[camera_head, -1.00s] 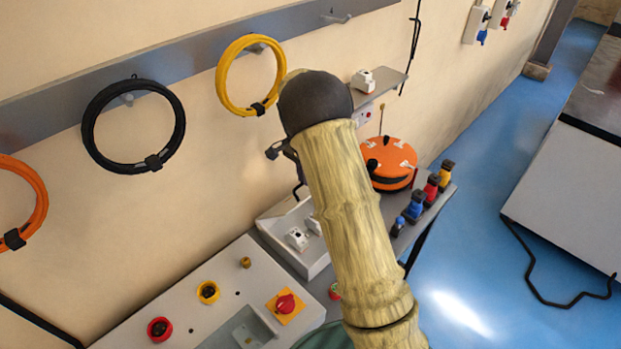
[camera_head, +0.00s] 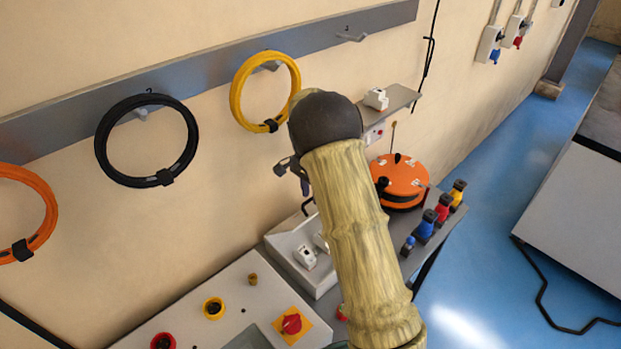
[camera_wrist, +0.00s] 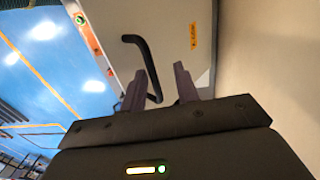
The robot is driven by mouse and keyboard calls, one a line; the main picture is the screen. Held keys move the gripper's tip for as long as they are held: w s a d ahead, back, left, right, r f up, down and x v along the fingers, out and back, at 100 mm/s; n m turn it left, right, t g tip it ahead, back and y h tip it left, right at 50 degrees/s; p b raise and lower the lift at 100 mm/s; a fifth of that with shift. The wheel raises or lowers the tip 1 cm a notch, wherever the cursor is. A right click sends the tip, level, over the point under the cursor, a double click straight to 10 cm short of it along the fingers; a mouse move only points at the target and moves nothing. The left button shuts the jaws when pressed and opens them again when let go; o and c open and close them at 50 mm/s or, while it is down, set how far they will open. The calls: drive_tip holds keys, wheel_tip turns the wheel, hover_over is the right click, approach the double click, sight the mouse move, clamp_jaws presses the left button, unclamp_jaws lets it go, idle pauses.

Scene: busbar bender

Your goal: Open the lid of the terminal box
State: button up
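In the wrist view, my gripper (camera_wrist: 158,68) is open, with its two dark fingers apart. A bent black handle (camera_wrist: 150,68) runs down between the fingers, in front of a pale panel (camera_wrist: 172,30). I cannot tell whether the fingers touch the handle, and no grip shows. I cannot tell for sure whether the pale panel is the terminal box or its lid. In the head view my arm covers the middle, and my gripper is mostly hidden behind it.
Black (camera_head: 104,150), yellow (camera_head: 236,95) and orange (camera_head: 48,215) cable coils hang on a wall rail. An orange cable reel (camera_head: 405,175) and several coloured plugs stand on a grey bench. A control panel (camera_head: 235,300) is at the bottom. Blue floor (camera_head: 500,230) is open at right.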

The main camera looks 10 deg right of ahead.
wheel_tip(320, 180, up, 17)
drive_tip(key=b, duration=0.3)
drive_tip(key=shift+w+a+r+b, duration=0.15)
drive_tip(key=shift+w+b, duration=0.2)
drive_tip(key=shift+s, duration=0.1)
drive_tip(key=s+d+f+n+t+b, duration=0.1)
drive_tip(key=s+f+n, duration=0.5)
drive_tip(key=s, duration=0.7)
drive_tip(key=s+d+f+n+t, duration=0.1)
drive_tip(key=s+f+n, duration=0.4)
drive_tip(key=s, duration=0.8)
wheel_tip(320, 180, down, 4)
drive_tip(key=shift+s+r+n+t+b, duration=0.15)
drive_tip(key=shift+s+n+t+b, duration=0.25)
drive_tip(key=shift+t, duration=0.2)
drive_tip(key=shift+a, duration=0.15)
